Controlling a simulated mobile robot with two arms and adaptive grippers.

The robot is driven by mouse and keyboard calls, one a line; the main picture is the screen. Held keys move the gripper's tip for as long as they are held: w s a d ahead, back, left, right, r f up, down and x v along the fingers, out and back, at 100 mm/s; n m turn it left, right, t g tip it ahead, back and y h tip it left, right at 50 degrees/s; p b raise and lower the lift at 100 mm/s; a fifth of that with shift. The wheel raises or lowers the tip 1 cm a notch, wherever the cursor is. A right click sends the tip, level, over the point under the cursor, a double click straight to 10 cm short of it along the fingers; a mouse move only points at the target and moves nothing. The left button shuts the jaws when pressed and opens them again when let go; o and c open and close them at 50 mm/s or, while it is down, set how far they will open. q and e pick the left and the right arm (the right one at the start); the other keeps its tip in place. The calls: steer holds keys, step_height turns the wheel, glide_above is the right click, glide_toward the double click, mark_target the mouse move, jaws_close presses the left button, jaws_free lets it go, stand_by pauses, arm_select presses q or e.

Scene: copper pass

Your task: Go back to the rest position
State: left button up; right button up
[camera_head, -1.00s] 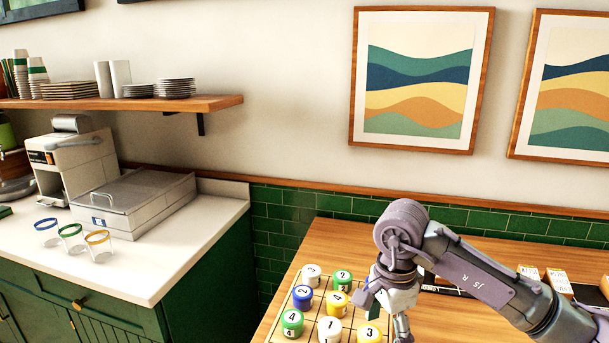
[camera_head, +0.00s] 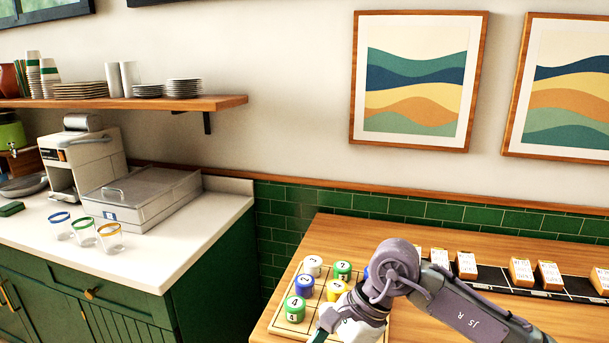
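My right arm comes in from the lower right of the head view over the wooden table (camera_head: 425,235). Its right gripper (camera_head: 318,338) hangs over the front of the board and is mostly cut off by the bottom edge, so its fingers cannot be judged. My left gripper is not in view. The wooden board (camera_head: 274,322) holds numbered cylinders: a white one (camera_head: 313,266), a green one (camera_head: 343,270), a blue one (camera_head: 304,287), a yellow one (camera_head: 337,290) and a green 4 (camera_head: 295,309). My arm hides the board's right part.
A black strip (camera_head: 497,277) with several orange-and-white boxes (camera_head: 466,264) lies along the table's back. At left, a white counter (camera_head: 170,262) carries three banded glasses (camera_head: 84,232), a metal box (camera_head: 150,200) and a coffee machine (camera_head: 85,160). A shelf (camera_head: 225,102) hangs above.

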steer(key=s+a+r+m+g+y, duration=0.1)
steer(key=s+a+r+y, duration=0.1)
steer(key=s+a+y, duration=0.4)
steer(key=a+r+m+t+y, duration=0.2)
steer(key=a+r+m+y, duration=0.4)
steer(key=r+m+y, duration=0.4)
steer(key=w+d+r+m+t, duration=0.5)
steer(key=w+d+m+t, duration=0.15)
steer(key=m+t, duration=0.6)
steer(key=w+d+f+m+t+h, duration=0.3)
steer(key=d+f+m+t+h, duration=0.2)
steer(key=d+f+m+h, duration=1.65)
steer(key=s+f+m+g, duration=0.7)
steer(key=s+f+m, duration=0.1)
steer(key=s, duration=0.2)
steer(key=s+d+f+m+g, duration=0.1)
steer(key=s+f+g, duration=0.25)
steer(key=s, duration=0.35)
steer(key=s+f+m+g, duration=0.25)
steer(key=s+f, duration=0.25)
steer(key=s, duration=0.3)
step_height(320, 180, down, 27)
steer(key=s+n+g, duration=0.1)
steer(key=s+g, duration=0.1)
steer(key=s+d+f+g, duration=0.1)
steer(key=s+d+f, duration=0.2)
steer(key=s+f, duration=1.1)
steer(key=shift+s+f, duration=0.25)
steer(key=shift+s, duration=0.45)
